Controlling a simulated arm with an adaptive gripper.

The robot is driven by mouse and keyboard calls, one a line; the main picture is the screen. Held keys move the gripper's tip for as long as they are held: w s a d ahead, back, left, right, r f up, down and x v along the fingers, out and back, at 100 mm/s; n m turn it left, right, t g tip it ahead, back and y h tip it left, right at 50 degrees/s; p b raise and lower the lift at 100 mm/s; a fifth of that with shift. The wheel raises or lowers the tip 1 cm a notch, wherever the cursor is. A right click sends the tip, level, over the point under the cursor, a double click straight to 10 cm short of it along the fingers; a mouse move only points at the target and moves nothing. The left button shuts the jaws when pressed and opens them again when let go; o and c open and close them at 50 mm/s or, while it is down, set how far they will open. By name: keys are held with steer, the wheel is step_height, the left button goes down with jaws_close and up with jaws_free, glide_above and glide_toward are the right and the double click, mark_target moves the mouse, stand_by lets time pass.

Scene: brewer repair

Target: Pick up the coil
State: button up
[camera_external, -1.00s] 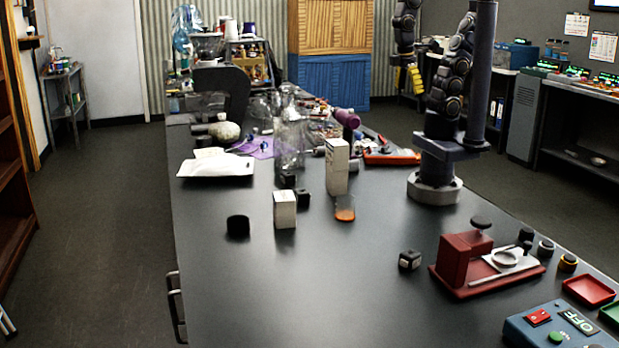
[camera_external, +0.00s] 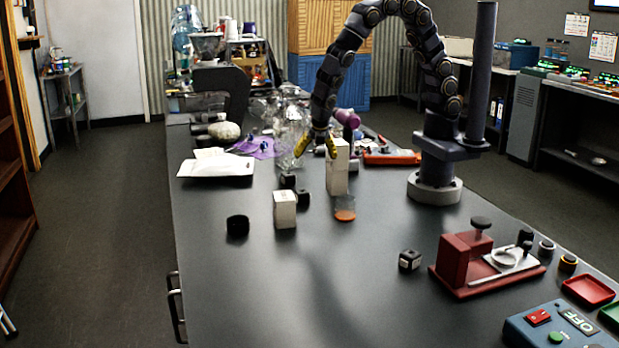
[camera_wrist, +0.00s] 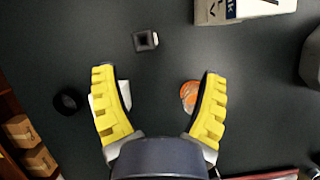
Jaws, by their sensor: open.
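My gripper (camera_external: 316,146) is open and empty, high over the table beside the tall white box. Its yellow fingers also show in the wrist view (camera_wrist: 158,72), wide apart. I cannot tell for sure which thing is the coil. A small orange-brown thing in a clear rim (camera_external: 344,212) stands on the table; in the wrist view it shows (camera_wrist: 188,95) partly behind the right finger. A dark round ring-like piece (camera_external: 238,226) lies farther left; in the wrist view it is a black ring (camera_wrist: 68,101) left of the left finger.
A tall white box (camera_external: 338,168), a short white box (camera_external: 285,210) and small black cubes (camera_external: 302,198) stand close by. A glass vessel (camera_external: 290,140) is behind. A lone cube (camera_external: 409,260) and a red stand (camera_external: 457,262) are right. The front left table is clear.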

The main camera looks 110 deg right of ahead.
mark_target(304, 193)
steer(key=w+f+n, duration=0.1)
steer(key=f, duration=0.1)
steer(key=a+f+n, duration=0.1)
steer(key=f, duration=0.1)
steer(key=w+f+n, duration=0.1)
steer(key=f, duration=0.1)
steer(key=shift+w+a+t, duration=0.25)
steer(key=shift+w+t, duration=0.05)
steer(key=x, duration=0.6)
steer(key=shift+d, duration=0.5)
steer(key=shift+d+f, duration=0.15)
steer(key=shift+f, duration=0.35)
steer(key=c, duration=1.2)
